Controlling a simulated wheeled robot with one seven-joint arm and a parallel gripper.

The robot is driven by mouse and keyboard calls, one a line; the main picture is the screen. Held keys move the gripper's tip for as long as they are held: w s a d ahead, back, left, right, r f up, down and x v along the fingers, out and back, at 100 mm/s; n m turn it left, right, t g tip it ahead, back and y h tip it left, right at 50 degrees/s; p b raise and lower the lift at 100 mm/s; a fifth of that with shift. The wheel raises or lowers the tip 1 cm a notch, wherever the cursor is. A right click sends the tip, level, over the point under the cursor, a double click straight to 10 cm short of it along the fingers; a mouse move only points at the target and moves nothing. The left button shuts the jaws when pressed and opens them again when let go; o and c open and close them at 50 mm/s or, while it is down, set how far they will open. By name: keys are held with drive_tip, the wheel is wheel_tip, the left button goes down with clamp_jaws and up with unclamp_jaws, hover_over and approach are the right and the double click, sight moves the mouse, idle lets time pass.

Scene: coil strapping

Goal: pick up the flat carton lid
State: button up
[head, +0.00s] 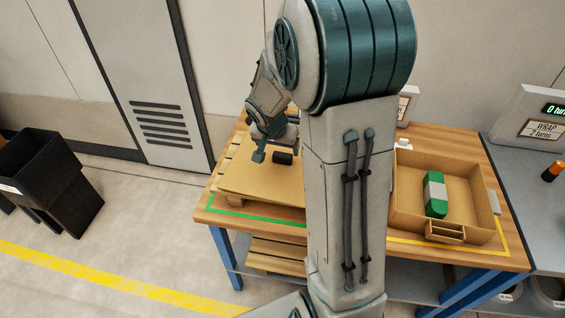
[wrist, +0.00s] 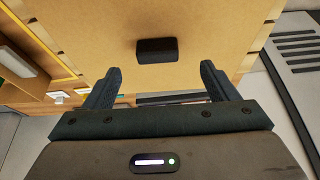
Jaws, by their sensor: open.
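The flat carton lid (head: 245,185) is a tan sheet lying on a wooden pallet at the left of the workbench. A small black block-like handle (head: 283,157) stands on its upper face. In the wrist view the lid (wrist: 200,30) fills most of the picture, with the black handle (wrist: 157,50) near the middle. My gripper (head: 268,152) is over the lid, close to the handle. In the wrist view my gripper (wrist: 158,80) is open and empty; the handle appears just beyond the fingertips, between their lines. My arm hides part of the bench.
An open carton tray (head: 398,205) holding a green and white block (head: 435,193) stands at the bench's right. A black bin (head: 50,180) is on the floor at left. A grey cabinet (head: 140,70) stands behind. A display sign (head: 535,120) is at far right.

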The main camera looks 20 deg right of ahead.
sight(282, 155)
drive_tip(key=shift+d+x, duration=0.15)
drive_tip(key=shift+x, duration=1.4)
drive_tip(key=shift+d+x, duration=0.1)
drive_tip(key=shift+x, duration=1.45)
drive_tip(key=shift+w+r, duration=0.1)
drive_tip(key=c, duration=1.1)
